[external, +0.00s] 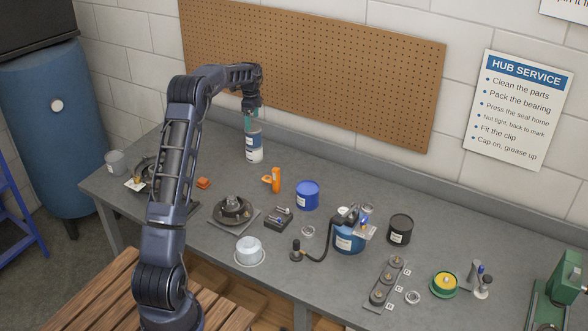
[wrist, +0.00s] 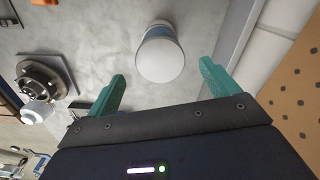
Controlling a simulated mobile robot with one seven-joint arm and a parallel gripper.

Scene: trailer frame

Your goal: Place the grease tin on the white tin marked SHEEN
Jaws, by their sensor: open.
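A tall white tin with a blue band and a pale top (external: 254,150) stands near the back of the bench; its lettering is too small to read, so I cannot confirm SHEEN. My gripper (external: 250,118) points down just above it, open and empty. In the wrist view, the pale round top of this tin (wrist: 160,60) lies ahead, between and beyond the teal fingertips (wrist: 162,72), apart from them. A blue tin with a white label (external: 307,196) and a black tin (external: 400,230) stand further right. I cannot tell which tin is the grease tin.
A hub on a plate (external: 232,211), an orange tool (external: 273,180), a white tub (external: 248,251) and a blue pump pail (external: 346,240) crowd the bench middle. The pegboard wall (external: 330,75) rises close behind my gripper.

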